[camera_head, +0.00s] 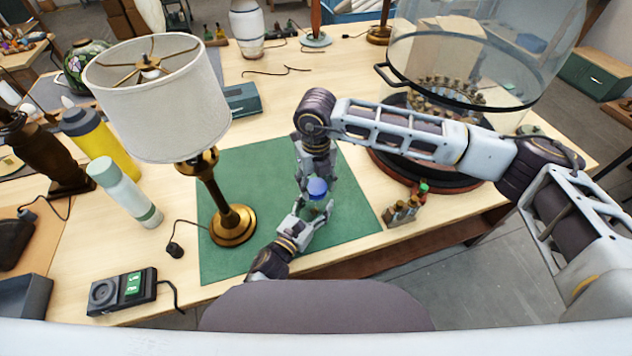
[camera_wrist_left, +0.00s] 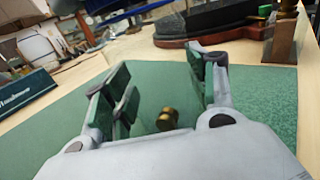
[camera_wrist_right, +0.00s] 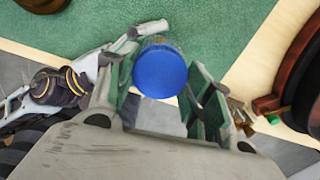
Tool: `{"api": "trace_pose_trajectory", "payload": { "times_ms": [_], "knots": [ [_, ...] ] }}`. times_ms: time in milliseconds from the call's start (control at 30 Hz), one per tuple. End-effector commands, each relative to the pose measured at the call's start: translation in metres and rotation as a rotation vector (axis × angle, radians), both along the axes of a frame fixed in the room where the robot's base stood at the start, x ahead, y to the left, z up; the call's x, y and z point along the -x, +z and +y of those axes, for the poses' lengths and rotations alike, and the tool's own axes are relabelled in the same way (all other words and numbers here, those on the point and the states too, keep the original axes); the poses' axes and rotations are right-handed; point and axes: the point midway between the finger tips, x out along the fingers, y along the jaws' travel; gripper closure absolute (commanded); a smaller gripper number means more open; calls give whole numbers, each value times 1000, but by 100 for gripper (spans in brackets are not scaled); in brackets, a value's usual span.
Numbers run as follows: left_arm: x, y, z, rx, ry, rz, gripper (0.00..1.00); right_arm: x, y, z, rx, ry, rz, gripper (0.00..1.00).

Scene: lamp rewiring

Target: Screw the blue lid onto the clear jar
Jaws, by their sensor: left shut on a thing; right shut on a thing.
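The blue lid (camera_head: 317,188) sits above the green mat, at the top of the clear jar, which is hard to make out. In the right wrist view the lid (camera_wrist_right: 160,71) is between the fingers of my right gripper (camera_wrist_right: 158,92), which is shut on it. My left gripper (camera_head: 316,212) comes in from the near side, lower down, and is shut on the jar. In the left wrist view a small brass piece (camera_wrist_left: 167,119) shows between the left fingers (camera_wrist_left: 158,95); the jar's walls barely show. I cannot tell how far the lid is threaded.
A lamp with a white shade (camera_head: 158,95) and brass base stands left on the green mat (camera_head: 250,165). A large glass dome (camera_head: 470,60) stands at the back right. A black switch box (camera_head: 122,291) lies front left.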

Motion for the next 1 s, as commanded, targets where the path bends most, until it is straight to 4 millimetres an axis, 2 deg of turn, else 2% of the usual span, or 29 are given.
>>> {"api": "trace_pose_trajectory", "payload": {
  "times_ms": [1000],
  "knots": [
    [0,-1,0,-1,0,1,100,-1,1,1,-2,-857,-1,56]
  ]
}}
